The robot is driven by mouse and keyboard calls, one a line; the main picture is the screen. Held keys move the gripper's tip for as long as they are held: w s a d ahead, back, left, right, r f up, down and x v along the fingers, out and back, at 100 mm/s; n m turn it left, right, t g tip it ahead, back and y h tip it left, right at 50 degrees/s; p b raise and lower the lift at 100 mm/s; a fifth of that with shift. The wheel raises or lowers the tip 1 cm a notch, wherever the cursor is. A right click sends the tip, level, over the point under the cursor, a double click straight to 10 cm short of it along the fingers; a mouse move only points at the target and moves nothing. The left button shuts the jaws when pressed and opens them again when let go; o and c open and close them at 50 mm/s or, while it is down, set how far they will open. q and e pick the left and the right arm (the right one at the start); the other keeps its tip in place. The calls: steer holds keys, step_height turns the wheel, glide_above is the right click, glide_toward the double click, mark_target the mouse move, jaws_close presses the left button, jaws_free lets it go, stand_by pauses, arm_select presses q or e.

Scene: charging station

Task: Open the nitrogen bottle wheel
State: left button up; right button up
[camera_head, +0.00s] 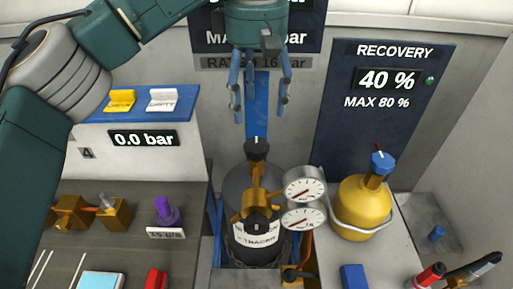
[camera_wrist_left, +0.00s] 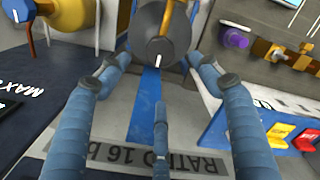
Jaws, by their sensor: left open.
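The bottle (camera_head: 236,190) is a dark grey cylinder with a white label, standing upright in the centre of the head view. Its wheel (camera_head: 256,149) is a black knob with a white mark, on top of a brass valve (camera_head: 258,183). My left gripper (camera_head: 258,108) hangs fingers-down above the wheel, open and empty, with a visible gap to it. In the left wrist view the wheel (camera_wrist_left: 160,35) shows large at the top, beyond the spread blue fingers (camera_wrist_left: 160,75). My right gripper is not in view.
Two gauges (camera_head: 304,202) sit right of the brass valve. A yellow bottle (camera_head: 363,205) with a blue knob stands further right. A panel with yellow and white switches (camera_head: 143,102) reads 0.0 bar at left. The recovery panel (camera_head: 385,120) reads 40 %.

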mark_target(257, 144)
arm_select(q)
step_height(257, 144, down, 9)
steer(key=shift+f+p, duration=0.1)
steer(key=shift+p, duration=1.15)
steer(key=shift+f, duration=0.7)
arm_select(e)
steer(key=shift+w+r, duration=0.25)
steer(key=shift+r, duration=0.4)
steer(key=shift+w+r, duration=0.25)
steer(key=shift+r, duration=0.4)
arm_select(q)
steer(key=c, duration=1.2)
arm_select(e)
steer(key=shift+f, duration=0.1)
